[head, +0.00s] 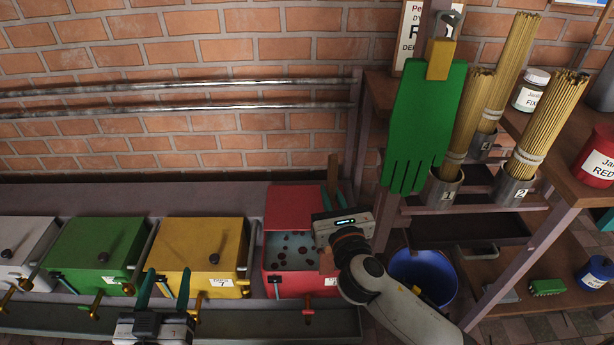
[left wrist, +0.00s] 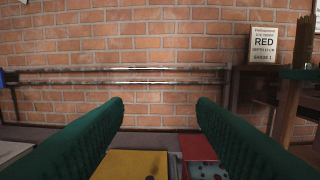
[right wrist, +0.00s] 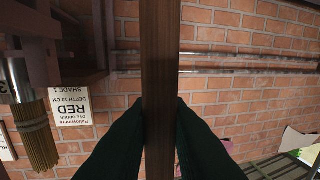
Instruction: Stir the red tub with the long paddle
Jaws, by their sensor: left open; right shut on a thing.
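The red tub (head: 286,289) stands at the right end of the row, its red lid (head: 293,206) raised at the back. Bluish-grey liquid with dark lumps shows inside. My right gripper (head: 333,190) is above the tub's right side, shut on the brown wooden handle of the long paddle (head: 333,165). The handle also crosses the right wrist view (right wrist: 160,70) between the fingers. My wrist hides most of the paddle; I cannot tell whether its lower end touches the liquid. My left gripper (head: 165,284) is open and empty before the yellow tub.
Closed yellow (head: 200,257), green (head: 95,240) and grey (head: 22,240) tubs stand to the left. A green glove (head: 422,120) hangs at the right, near bundles of sticks in metal cups (head: 516,187). A blue bucket (head: 424,272) stands below the shelf.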

